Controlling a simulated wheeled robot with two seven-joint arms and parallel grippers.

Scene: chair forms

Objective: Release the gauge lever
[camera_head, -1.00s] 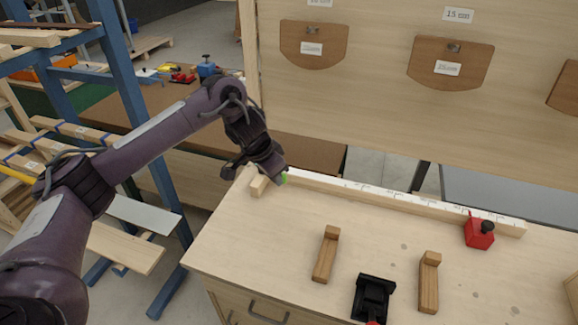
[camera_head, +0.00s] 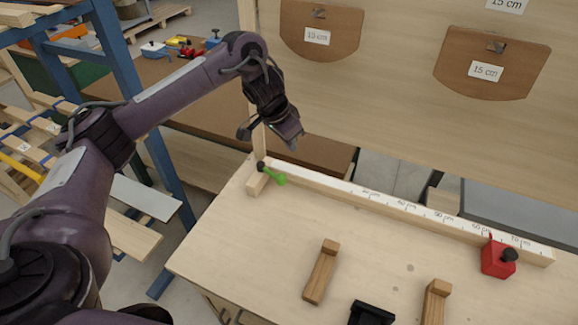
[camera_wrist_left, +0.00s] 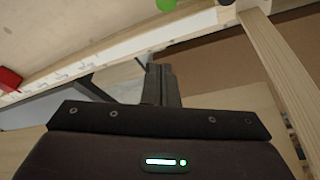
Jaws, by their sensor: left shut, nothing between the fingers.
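The gauge lever (camera_head: 277,178) is green with a black knob and sits at the left end of a long white ruled fence (camera_head: 350,190) on the workbench. In the left wrist view the green part (camera_wrist_left: 167,4) shows at the top edge, partly cut off. My left gripper (camera_head: 291,142) is above and behind the lever, apart from it. Its fingers (camera_wrist_left: 160,84) are together in the left wrist view, with nothing between them. My right gripper is not in view.
A red stop block (camera_head: 498,258) with a black knob sits at the fence's right end. Two wooden pieces (camera_head: 321,272) (camera_head: 435,302) and a black fixture (camera_head: 371,313) stand on the bench front. A panel with brown tags (camera_head: 490,65) rises behind. The bench between lever and red block is clear.

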